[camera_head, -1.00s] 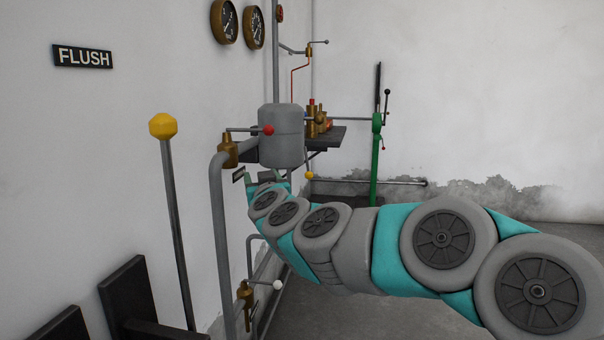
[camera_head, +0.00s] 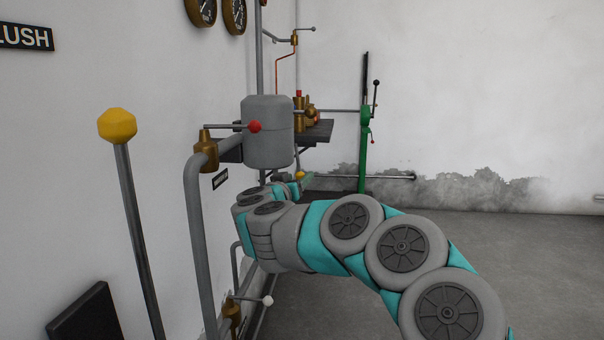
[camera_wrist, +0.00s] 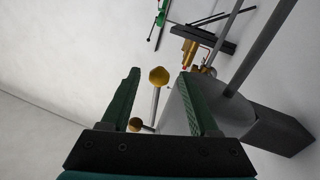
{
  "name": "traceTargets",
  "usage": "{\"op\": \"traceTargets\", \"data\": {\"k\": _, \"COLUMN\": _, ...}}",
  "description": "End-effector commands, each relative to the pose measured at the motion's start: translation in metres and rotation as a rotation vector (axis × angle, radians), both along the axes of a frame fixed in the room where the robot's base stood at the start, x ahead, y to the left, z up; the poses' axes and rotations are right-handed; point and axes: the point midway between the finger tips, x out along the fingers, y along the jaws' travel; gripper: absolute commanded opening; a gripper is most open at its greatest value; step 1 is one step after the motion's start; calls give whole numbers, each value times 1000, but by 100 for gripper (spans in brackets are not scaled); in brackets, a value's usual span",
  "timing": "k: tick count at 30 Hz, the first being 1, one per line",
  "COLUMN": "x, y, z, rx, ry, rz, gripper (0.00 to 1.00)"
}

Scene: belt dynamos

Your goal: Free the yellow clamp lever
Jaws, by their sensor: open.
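A yellow-knobbed lever (camera_head: 300,174) shows small in the head view, just below the grey tank and beside the end of my arm. In the wrist view a yellow knob (camera_wrist: 158,77) on a grey stem appears between the two green fingers, towards their tips; it looks like the same lever. My gripper (camera_wrist: 158,72) is open, with a gap on both sides of the knob. I cannot tell how far beyond the fingertips the knob is. In the head view my gripper (camera_head: 290,187) is partly hidden by my wrist.
The grey tank (camera_head: 268,140) stands close above my wrist, with a red-knobbed valve lever (camera_head: 254,127) at its left. A larger yellow-knobbed lever (camera_head: 117,126) stands at the near left. A green post (camera_head: 365,150) is farther back. The floor (camera_head: 530,270) at right is clear.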

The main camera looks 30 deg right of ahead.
Motion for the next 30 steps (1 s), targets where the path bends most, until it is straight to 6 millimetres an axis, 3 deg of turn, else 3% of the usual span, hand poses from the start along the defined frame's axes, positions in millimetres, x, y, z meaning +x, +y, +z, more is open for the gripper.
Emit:
{"op": "traceTargets", "data": {"k": 9, "x": 29, "y": -31, "z": 1, "rx": 2, "ry": -3, "rz": -4, "gripper": 61}}
{"op": "traceTargets", "data": {"k": 21, "x": 36, "y": -36, "z": 1, "rx": 1, "ry": -2, "rz": 1, "gripper": 60}}
{"op": "traceTargets", "data": {"k": 30, "x": 35, "y": -36, "z": 1, "rx": 1, "ry": -3, "rz": 0, "gripper": 26}}
